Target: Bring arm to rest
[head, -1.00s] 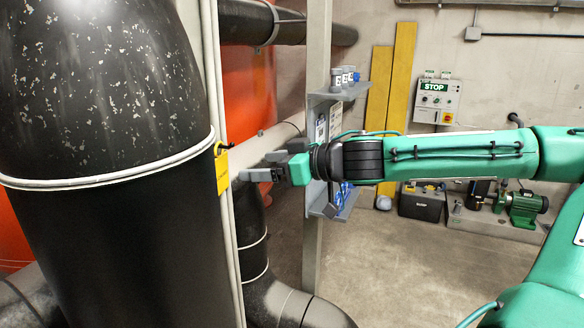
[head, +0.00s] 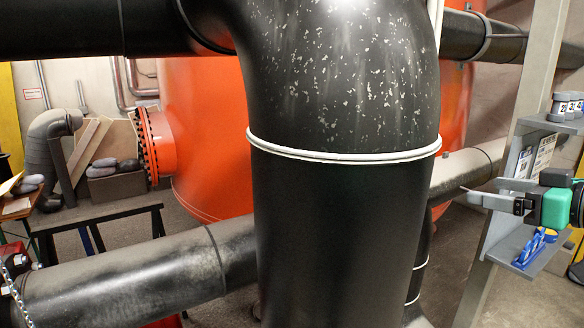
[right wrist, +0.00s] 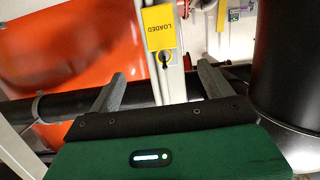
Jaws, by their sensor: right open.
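My right gripper (head: 472,200) shows at the right edge of the head view, in front of the grey post and beside the small shelf unit. Its grey fingers point left toward the big black pipe (head: 340,230), with a gap between. In the right wrist view the two fingers (right wrist: 158,82) stand wide apart with nothing between them. A yellow tag marked LOADED (right wrist: 160,27) hangs beyond the fingertips in that view. Most of my right arm is outside the head view. My left gripper is in neither view.
The grey post (head: 515,160) carries shelves with numbered grey pieces (head: 566,106) above and blue parts (head: 535,248) below. A red-orange tank (head: 205,120) stands behind the pipe. A grey pipe (head: 130,275) crosses low at left, near a dark-legged table (head: 20,205).

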